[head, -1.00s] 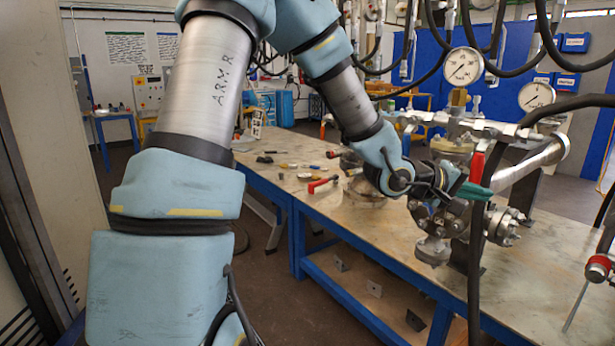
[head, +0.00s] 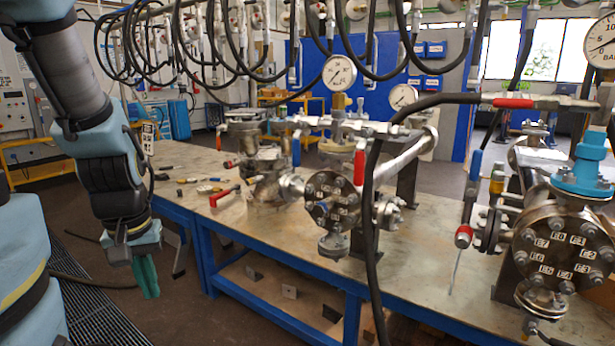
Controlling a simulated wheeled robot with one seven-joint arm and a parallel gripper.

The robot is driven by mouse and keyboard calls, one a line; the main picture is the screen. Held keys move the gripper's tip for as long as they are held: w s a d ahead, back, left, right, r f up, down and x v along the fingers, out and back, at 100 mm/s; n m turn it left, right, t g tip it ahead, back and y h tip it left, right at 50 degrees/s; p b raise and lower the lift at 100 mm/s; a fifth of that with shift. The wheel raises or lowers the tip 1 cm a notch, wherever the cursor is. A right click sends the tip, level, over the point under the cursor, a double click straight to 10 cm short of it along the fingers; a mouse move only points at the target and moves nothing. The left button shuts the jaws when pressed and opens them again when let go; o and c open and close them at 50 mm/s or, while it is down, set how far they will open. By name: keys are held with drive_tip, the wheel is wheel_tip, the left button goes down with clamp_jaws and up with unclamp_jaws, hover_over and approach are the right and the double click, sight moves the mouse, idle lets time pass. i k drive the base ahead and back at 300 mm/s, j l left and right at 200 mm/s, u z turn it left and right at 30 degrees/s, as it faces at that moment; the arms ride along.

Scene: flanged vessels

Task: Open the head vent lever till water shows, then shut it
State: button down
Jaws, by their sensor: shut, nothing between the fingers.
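My gripper (head: 147,276), with green fingers, hangs pointing down at the left, in front of the bench and clear of all vessels. It is shut and empty. The middle flanged vessel (head: 333,199) has a dial gauge (head: 339,73) above it, a hanging red lever (head: 359,166) and a blue lever (head: 296,151). The right vessel (head: 559,255) carries labelled bolts, a blue collar (head: 582,178) and a red-handled lever (head: 513,103) lying level above it. I cannot tell which lever is the head vent. No water shows.
The steel-topped bench (head: 440,266) runs across the view. A black hose (head: 370,230) hangs before the middle vessel. Floor left of the bench is open.

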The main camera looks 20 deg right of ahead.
sight(478, 154)
drive_tip(key=z, duration=1.65)
